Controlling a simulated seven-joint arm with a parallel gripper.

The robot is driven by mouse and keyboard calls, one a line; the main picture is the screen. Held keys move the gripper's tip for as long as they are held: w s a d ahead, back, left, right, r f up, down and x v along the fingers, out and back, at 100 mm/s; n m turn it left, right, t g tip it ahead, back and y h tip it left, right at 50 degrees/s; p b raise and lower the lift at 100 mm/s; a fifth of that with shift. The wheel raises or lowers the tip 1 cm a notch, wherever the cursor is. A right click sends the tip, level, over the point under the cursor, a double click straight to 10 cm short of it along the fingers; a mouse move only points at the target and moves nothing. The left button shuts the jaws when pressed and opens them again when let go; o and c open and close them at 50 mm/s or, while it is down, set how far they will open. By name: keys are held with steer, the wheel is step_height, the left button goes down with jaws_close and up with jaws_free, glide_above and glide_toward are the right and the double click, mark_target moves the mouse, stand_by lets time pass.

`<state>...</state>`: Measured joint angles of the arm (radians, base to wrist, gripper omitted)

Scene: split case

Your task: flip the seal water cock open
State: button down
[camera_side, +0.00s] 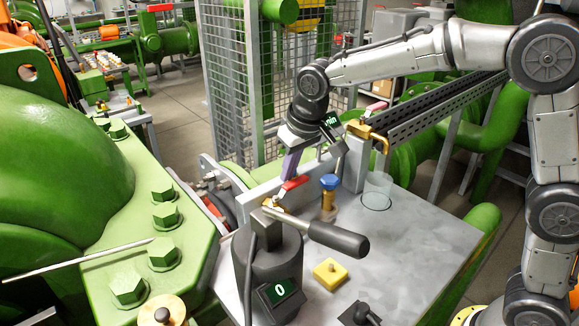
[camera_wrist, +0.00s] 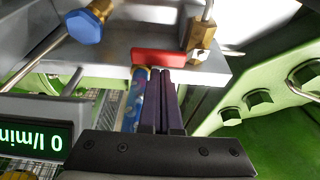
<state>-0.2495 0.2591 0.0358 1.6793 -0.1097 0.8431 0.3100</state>
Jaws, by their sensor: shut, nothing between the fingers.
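The seal water cock has a red lever (camera_side: 294,183) and a brass body (camera_side: 270,203). It sits by the grey upright plate behind the dark cylinder with the black handle. In the wrist view the red lever (camera_wrist: 158,57) lies crosswise just beyond my fingertips, with the brass body (camera_wrist: 198,58) at its right. My gripper (camera_side: 287,175) points down with its purple fingers closed together and empty. In the wrist view the fingertips (camera_wrist: 160,73) end right at the lever's near edge; I cannot tell whether they touch it.
A blue-knobbed brass valve (camera_side: 329,182) stands just right of the lever. A dark cylinder (camera_side: 268,262) with a black handle (camera_side: 338,238) and a display reading 0 stands in front. A yellow block (camera_side: 330,274) and a clear cup (camera_side: 377,190) are on the grey table (camera_side: 420,240).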

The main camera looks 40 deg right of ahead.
mark_target(302, 184)
steer(key=shift+s+m+h, duration=0.4)
steer(key=shift+s+m, duration=0.1)
steer(key=shift+m, duration=0.5)
steer(key=shift+s+m, duration=0.4)
steer(key=shift+m, duration=0.5)
steer(key=s+m+h, duration=0.1)
steer(key=m, duration=0.1)
steer(key=s+m+g, duration=0.1)
steer(key=m, duration=0.1)
steer(key=shift+a+m+h, duration=0.15)
steer(key=shift+m+h, duration=0.15)
steer(key=shift+h, duration=0.1)
steer(key=m, duration=0.1)
steer(key=s+m, duration=0.1)
steer(key=m, duration=0.1)
steer(key=a+m+g, duration=0.1)
steer(key=shift+s+h, duration=0.3)
steer(key=shift+h, duration=0.1)
steer(key=a+m, duration=0.1)
steer(key=m, duration=0.1)
steer(key=s+a+m+g, duration=0.1)
steer(key=m, duration=0.1)
steer(key=shift+s+m+g, duration=0.15)
steer(key=shift+m+g, duration=0.15)
steer(key=shift+a, duration=0.15)
steer(key=shift+r, duration=0.1)
